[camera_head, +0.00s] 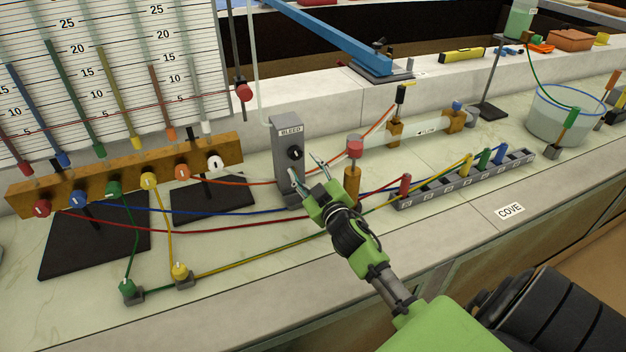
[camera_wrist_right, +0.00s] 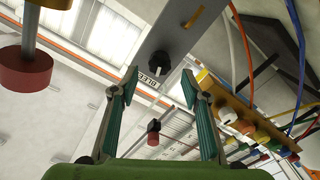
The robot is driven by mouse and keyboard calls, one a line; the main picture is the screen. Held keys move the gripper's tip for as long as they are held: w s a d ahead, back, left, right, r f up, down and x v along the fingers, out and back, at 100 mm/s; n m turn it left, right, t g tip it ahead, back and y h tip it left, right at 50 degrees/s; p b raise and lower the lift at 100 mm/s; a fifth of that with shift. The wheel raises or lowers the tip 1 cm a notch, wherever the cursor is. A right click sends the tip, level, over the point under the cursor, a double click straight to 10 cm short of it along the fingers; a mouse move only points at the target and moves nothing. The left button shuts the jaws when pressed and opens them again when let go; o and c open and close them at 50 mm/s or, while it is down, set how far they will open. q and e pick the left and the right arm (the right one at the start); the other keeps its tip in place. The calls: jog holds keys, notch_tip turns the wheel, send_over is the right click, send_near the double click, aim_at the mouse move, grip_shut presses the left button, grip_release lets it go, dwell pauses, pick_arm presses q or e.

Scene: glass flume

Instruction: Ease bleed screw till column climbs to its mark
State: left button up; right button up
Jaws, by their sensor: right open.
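The grey bleed block (camera_head: 287,185), labelled BLEED, stands upright on the bench with a black screw knob (camera_head: 295,153) on its face. My right gripper (camera_head: 303,168) is open and empty just in front of the block, its fingertips near the knob. In the right wrist view the knob (camera_wrist_right: 160,62) appears beyond and between the open fingers (camera_wrist_right: 159,78), apart from them. The gauge board (camera_head: 190,45) at upper left carries several coloured tubes and a thin dark red line across its scale. I cannot read which level matches a mark. My left gripper is not in view.
A red-topped post (camera_head: 355,150) stands close to the right of my gripper. Coloured hoses cross the bench below it to a grey manifold (camera_head: 470,178). A wooden valve rail (camera_head: 125,177) lies left. A clear tank (camera_head: 562,120) stands at far right.

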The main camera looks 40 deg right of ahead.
jog(key=v, duration=0.5)
jog(key=shift+s+a, duration=0.15)
jog(key=shift+s, duration=0.2)
dwell(0.9)
